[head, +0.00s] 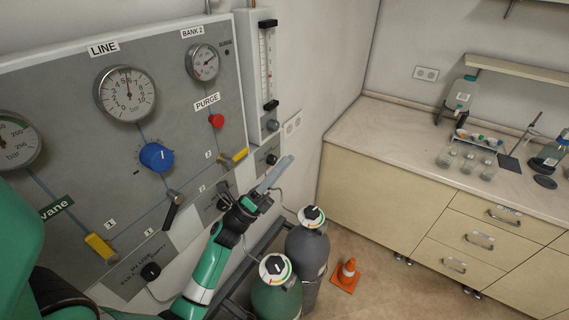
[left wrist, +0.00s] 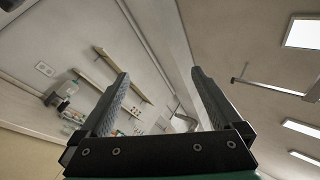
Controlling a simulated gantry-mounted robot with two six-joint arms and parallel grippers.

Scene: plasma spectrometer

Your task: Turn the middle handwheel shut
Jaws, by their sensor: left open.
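Black round knobs that look like handwheels sit along the lower edge of the grey gas panel (head: 75,110) in the head view. One black knob (head: 150,272) is at lower left, and another black knob (head: 271,159) is at right. Between them a dark knob (head: 223,202) shows just left of my left gripper (head: 284,163), partly crowded by my arm; its setting cannot be read. My left gripper is apart from the panel, its fingers pointing up and right. In the left wrist view the gripper (left wrist: 160,80) is open and empty. My right gripper is not in view.
Two gas cylinders, one green (head: 277,298) and one grey (head: 307,250), stand below the gripper. An orange cone (head: 347,272) is on the floor. A blue knob (head: 156,157), red knob (head: 216,121) and yellow levers are on the panel. A counter (head: 400,140) with glassware stands right.

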